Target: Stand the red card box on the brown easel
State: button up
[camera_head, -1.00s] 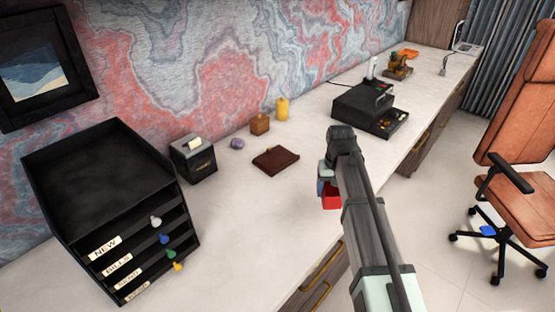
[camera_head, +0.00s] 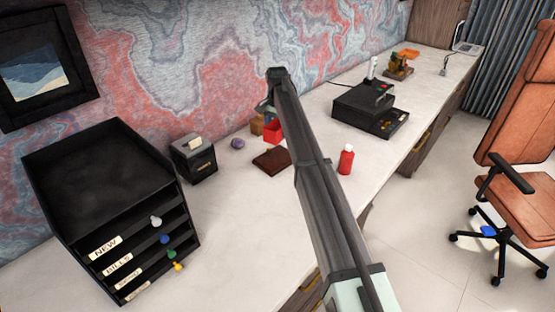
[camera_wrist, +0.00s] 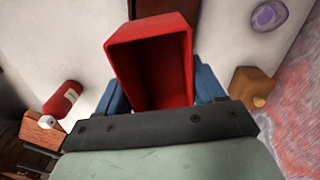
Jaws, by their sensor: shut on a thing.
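The red card box (camera_head: 273,133) is held by my gripper (camera_head: 267,112) at the back of the desk, just above or behind a dark brown low slab (camera_head: 271,162) that looks like the easel. In the wrist view, the box (camera_wrist: 150,35) has its open, hollow side toward the camera. The blue fingers of my gripper (camera_wrist: 162,88) are shut on its two sides. A part of the brown slab (camera_wrist: 152,7) shows beyond the box at the top. Whether the box touches the slab cannot be told.
A brown wooden block (camera_wrist: 250,84) and a purple lump (camera_wrist: 268,15) are close by on the right in the wrist view. A red bottle (camera_head: 346,160) stands right of the slab. A black drawer unit (camera_head: 110,205) and black box (camera_head: 194,160) stand to the left.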

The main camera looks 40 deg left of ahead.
jog(key=shift+s+d+m, duration=0.15)
jog(key=shift+d+m, duration=0.05)
jog(key=shift+m, duration=1)
jog(key=shift+f, duration=5)
jog(key=shift+f, duration=0.15)
jog(key=o, duration=0.9)
jog(key=shift+o, duration=0.2)
notch_tip(320, 180, up, 12)
jog(key=shift+r, duration=0.2)
